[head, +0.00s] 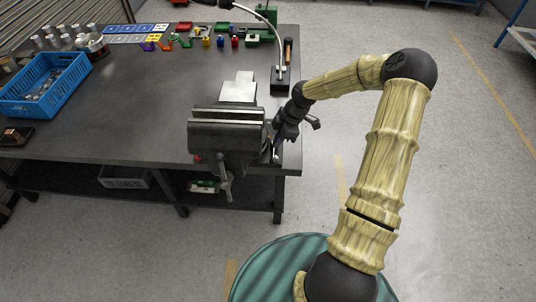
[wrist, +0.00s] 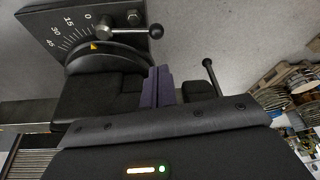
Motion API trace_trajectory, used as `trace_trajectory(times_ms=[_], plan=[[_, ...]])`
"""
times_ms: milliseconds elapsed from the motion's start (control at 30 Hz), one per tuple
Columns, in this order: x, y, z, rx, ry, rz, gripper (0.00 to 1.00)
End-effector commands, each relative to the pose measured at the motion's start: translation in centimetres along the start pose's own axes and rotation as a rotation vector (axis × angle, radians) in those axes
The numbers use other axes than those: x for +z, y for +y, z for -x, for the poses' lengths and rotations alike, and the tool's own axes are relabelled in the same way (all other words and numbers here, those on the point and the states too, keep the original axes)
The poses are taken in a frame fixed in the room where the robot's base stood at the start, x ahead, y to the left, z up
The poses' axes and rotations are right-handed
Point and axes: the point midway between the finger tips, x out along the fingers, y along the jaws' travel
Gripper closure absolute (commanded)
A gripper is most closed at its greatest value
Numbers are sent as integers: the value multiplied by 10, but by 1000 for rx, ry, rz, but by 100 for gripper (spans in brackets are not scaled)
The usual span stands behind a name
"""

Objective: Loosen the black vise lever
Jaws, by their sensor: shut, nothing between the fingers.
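The grey bench vise (head: 228,136) is mounted at the front right corner of the dark workbench. In the wrist view, its round base carries a degree scale (wrist: 72,32). A lever with a silver hub and a black ball knob (wrist: 155,31) sits beside the scale. A second, black lever with a ball end (wrist: 209,72) rises right of my fingers. I cannot tell which lever the task names. My gripper (wrist: 159,78) is shut and empty, its fingers close to the vise base and between the two levers. In the head view, my gripper (head: 279,147) is right of the vise, partly hidden.
The vise's long handle (head: 225,184) hangs at its front. A blue crate (head: 44,84) stands at the bench's left, with several metal cups (head: 62,35) behind. The wrist view shows cable reels (wrist: 275,97).

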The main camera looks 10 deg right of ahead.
Motion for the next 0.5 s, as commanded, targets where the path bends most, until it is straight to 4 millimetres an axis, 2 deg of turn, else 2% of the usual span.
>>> trace_trajectory(times_ms=[167, 267, 500], plan=[[-1, 0, -10, -3, 0, 0, 100], [-1, -1, -23, -5, 0, 0, 100], [-3, -1, -64, -5, 0, 1, 100]])
